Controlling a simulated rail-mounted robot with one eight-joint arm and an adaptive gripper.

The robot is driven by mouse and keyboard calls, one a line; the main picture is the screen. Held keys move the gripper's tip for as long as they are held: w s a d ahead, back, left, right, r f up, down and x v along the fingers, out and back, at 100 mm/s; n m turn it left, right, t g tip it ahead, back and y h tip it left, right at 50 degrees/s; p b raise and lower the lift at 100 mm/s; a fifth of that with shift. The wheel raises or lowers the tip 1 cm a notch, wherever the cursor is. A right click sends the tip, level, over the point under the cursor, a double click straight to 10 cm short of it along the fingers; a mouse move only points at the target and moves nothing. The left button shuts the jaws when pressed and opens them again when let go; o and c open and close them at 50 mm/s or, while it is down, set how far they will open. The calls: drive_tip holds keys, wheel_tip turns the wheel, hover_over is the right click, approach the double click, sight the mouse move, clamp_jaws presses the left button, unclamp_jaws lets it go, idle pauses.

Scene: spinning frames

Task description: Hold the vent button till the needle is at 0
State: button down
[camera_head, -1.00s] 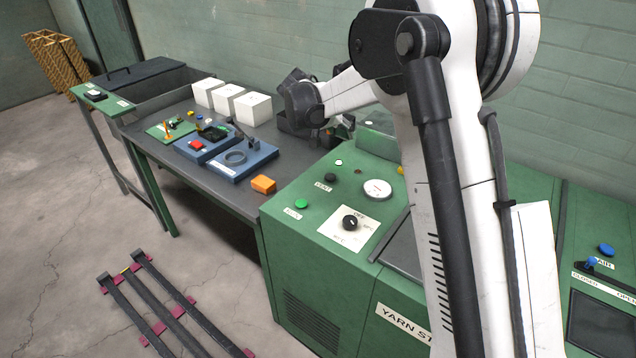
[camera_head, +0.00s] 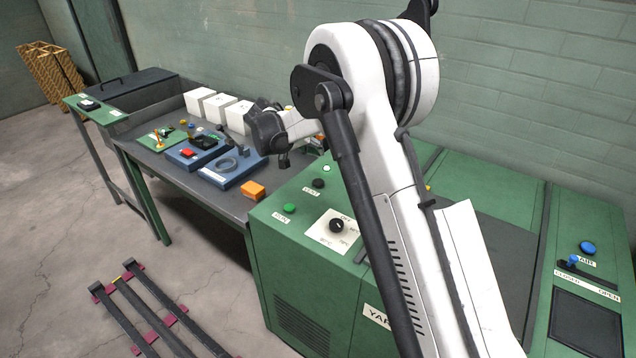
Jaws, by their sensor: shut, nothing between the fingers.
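The vent button (camera_head: 318,183) is a small black round button on the green machine's top, with a label in front of it. My gripper (camera_head: 284,162) is shut and empty. It hangs beyond and to the left of the button in the picture, apart from it, partly hidden by my dark wrist. The round gauge is hidden behind my arm, so I cannot see its needle.
A green button (camera_head: 289,208) and a black knob (camera_head: 337,225) on a white plate sit near the vent button. An orange block (camera_head: 252,190) lies on the grey table (camera_head: 222,200). White boxes (camera_head: 238,116) stand behind. My arm crosses the machine's middle.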

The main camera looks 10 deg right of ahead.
drive_tip(key=b, duration=0.3)
hover_over(317, 181)
wheel_tip(317, 181, down, 7)
drive_tip(key=shift+s+f, duration=0.1)
drive_tip(key=shift+s, duration=0.05)
drive_tip(key=shift+f+b, duration=0.45)
drive_tip(key=shift+f, duration=0.1)
drive_tip(key=shift+f, duration=0.1)
idle(0.8)
drive_tip(key=shift+f+b, duration=0.35)
drive_tip(key=shift+b, duration=0.15)
drive_tip(key=shift+f+b, duration=0.4)
drive_tip(key=shift+f, duration=0.1)
idle(0.6)
drive_tip(key=shift+r, duration=0.1)
idle(1.8)
drive_tip(key=shift+r+p, duration=0.3)
drive_tip(key=shift+r, duration=0.55)
drive_tip(key=shift+r+p, duration=0.9)
drive_tip(key=shift+r, duration=1.6)
